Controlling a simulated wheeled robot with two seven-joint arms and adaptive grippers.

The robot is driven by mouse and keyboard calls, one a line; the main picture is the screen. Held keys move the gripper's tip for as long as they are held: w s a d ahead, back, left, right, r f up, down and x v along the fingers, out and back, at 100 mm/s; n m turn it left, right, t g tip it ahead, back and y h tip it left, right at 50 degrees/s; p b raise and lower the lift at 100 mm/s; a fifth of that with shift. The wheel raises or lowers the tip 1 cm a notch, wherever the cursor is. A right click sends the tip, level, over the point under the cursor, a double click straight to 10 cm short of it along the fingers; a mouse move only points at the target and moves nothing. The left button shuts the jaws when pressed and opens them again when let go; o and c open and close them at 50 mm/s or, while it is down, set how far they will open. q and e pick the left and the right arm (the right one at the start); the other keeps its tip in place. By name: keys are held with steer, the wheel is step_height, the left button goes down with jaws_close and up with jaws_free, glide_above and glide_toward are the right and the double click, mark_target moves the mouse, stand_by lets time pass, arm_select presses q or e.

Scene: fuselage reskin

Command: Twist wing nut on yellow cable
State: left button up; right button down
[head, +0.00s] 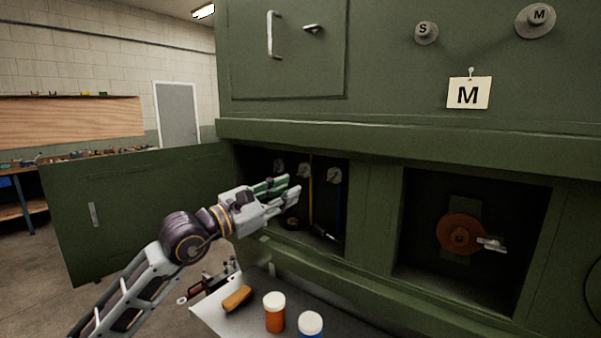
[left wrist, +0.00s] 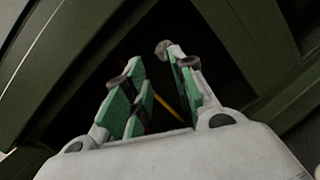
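The yellow cable (head: 311,190) hangs inside the dark left compartment. It also shows as a thin yellow strip between the fingers in the left wrist view (left wrist: 182,105). A grey wing nut (head: 303,171) sits by its upper end. My left gripper (head: 291,188) is at the compartment mouth and overlaps the left part of the opening. Its green-padded fingers are spread in the left wrist view (left wrist: 160,90), with nothing clearly held between them. A grey knob-like part (left wrist: 165,48) shows near the fingertips; I cannot tell which nut it is. My right gripper is not in view.
Other wing nuts hang left (head: 279,165) and right (head: 334,175) of the yellow cable. A green door (head: 130,210) stands open at left. A second compartment holds a reddish disc (head: 460,234). A tray below holds an orange bottle (head: 274,315) and a white-capped bottle (head: 311,324).

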arm_select(q)
steer(key=w+a+y, duration=0.1)
steer(key=w+a+t+y, duration=0.1)
steer(key=y, duration=0.1)
steer(key=w+a+r+m+y, duration=0.1)
steer(key=w+a, duration=0.1)
steer(key=shift+a+t, duration=0.1)
steer(key=shift+t, duration=0.2)
steer(key=shift+w, duration=0.15)
